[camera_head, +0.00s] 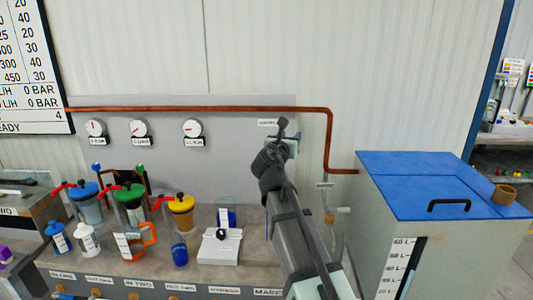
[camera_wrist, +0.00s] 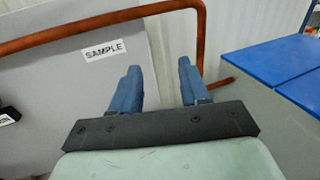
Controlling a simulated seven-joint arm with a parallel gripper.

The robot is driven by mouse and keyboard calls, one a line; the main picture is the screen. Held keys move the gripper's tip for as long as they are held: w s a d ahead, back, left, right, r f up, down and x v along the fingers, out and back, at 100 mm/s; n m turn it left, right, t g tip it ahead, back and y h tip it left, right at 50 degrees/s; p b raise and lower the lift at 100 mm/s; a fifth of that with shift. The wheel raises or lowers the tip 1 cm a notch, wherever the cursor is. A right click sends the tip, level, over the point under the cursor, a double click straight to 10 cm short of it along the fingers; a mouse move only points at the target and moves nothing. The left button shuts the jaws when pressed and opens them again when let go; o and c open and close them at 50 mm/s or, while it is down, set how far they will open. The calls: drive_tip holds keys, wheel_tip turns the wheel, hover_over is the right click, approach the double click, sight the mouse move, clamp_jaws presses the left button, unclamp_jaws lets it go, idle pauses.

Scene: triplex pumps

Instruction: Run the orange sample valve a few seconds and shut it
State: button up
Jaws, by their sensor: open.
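The white SAMPLE label (camera_head: 267,122) is on the grey back panel, just left of my gripper (camera_head: 284,130). The label also shows in the wrist view (camera_wrist: 103,49), left of the fingers. My gripper (camera_wrist: 158,75) is open, with its two blue fingers apart and nothing seen between them. It is raised in front of the panel, near the copper pipe (camera_head: 220,108). I cannot make out an orange sample valve; my gripper and arm cover part of the panel near the label. A small tan-orange fitting (camera_head: 330,218) shows right of my arm; I cannot tell what it is.
A tank with a blue lid (camera_head: 420,170) stands close on the right. On the bench at left are pumps with blue, green and orange-yellow tops (camera_head: 181,203), an orange-handled jug (camera_head: 128,244) and small bottles (camera_head: 87,240). Three gauges (camera_head: 139,128) are on the panel.

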drive_tip(key=s+a+f+n+y, duration=0.35)
drive_tip(key=s+a+f, duration=0.4)
drive_tip(key=a, duration=0.25)
drive_tip(key=shift+t+h, duration=0.3)
drive_tip(key=shift+h, duration=0.05)
drive_tip(key=w+d, duration=0.1)
drive_tip(key=w, duration=0.8)
drive_tip(key=w+d, duration=0.1)
drive_tip(key=w, duration=0.4)
drive_tip(key=shift+d+f, duration=0.3)
drive_tip(key=shift+c, duration=0.3)
clamp_jaws()
